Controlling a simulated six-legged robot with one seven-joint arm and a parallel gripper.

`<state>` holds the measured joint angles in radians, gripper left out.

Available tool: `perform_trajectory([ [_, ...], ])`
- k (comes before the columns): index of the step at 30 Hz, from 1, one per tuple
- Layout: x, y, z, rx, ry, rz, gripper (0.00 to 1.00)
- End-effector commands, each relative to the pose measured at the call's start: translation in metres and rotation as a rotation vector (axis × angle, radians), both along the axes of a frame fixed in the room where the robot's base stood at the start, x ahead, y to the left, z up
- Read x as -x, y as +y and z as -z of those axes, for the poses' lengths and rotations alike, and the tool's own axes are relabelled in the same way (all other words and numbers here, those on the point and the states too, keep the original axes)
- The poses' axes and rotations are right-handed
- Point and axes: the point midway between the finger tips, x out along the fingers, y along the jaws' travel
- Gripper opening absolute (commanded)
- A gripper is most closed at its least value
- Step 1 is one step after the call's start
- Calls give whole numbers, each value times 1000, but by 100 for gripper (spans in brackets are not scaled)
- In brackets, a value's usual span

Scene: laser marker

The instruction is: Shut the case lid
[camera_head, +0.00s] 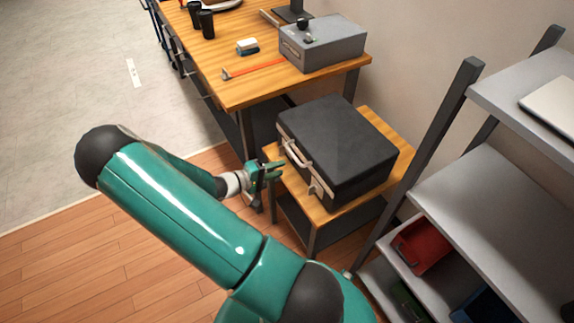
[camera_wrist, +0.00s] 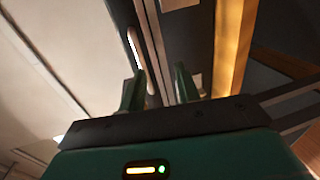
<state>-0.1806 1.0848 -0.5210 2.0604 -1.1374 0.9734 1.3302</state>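The black case (camera_head: 340,140) rests on a small wooden-topped table (camera_head: 379,127) in the head view. Its lid lies down flat over the body, and I see no open gap. Its front side has a light handle (camera_head: 298,155) and metal latches and faces my arm. My gripper (camera_head: 279,168) is just in front of that side, low and near the handle. I cannot tell if it touches the case. In the wrist view the two green fingers (camera_wrist: 160,80) stand apart with nothing between them. The case's dark side with a pale handle shows beyond them.
A wooden workbench (camera_head: 235,88) behind holds a grey metal box (camera_head: 322,43), an orange-red bar (camera_head: 254,69) and black cups (camera_head: 206,23). A grey shelf (camera_head: 490,205) with a red bin (camera_head: 424,243) stands close on the right. The floor at left is clear.

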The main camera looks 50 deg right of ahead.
Motion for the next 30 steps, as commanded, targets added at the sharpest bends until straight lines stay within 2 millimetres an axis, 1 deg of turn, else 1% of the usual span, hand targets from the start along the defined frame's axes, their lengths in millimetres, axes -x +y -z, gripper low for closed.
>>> perform_trajectory([
  [1,-5,11,-3,1,-2,-3,33],
  [6,-20,44,-12,6,-1,0,33],
  [9,-27,61,-16,8,0,2,33],
  [12,-32,73,-18,9,1,3,33],
  [18,-35,81,-21,11,3,5,33],
  [30,-35,81,-21,12,3,5,33],
])
